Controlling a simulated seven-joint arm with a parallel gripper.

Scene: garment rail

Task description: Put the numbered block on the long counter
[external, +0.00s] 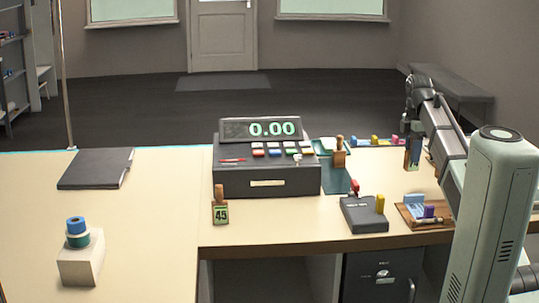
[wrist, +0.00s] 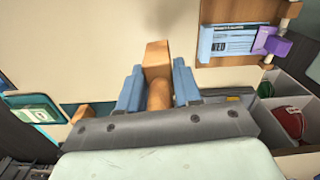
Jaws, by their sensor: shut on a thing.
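My gripper (external: 413,135) is above the right part of the counter, beside the small wooden tray. It is shut on a wooden-handled block (external: 411,163); in the wrist view the wooden handle (wrist: 158,90) sits between the two blue fingers. No number can be read on the held block. Another wooden-handled block (external: 220,209), marked 45, stands upright in front of the cash register. A third wooden handle (external: 339,152) shows right of the register, its number unreadable. The long counter (external: 150,225) has a pale top and runs left of the register.
The cash register (external: 267,178) stands mid-counter. A black folder (external: 97,168) and a white box with tape rolls (external: 80,258) are on the left. A dark card device (external: 363,215) and wooden tray (external: 425,222) are on the right. The counter between folder and 45 block is clear.

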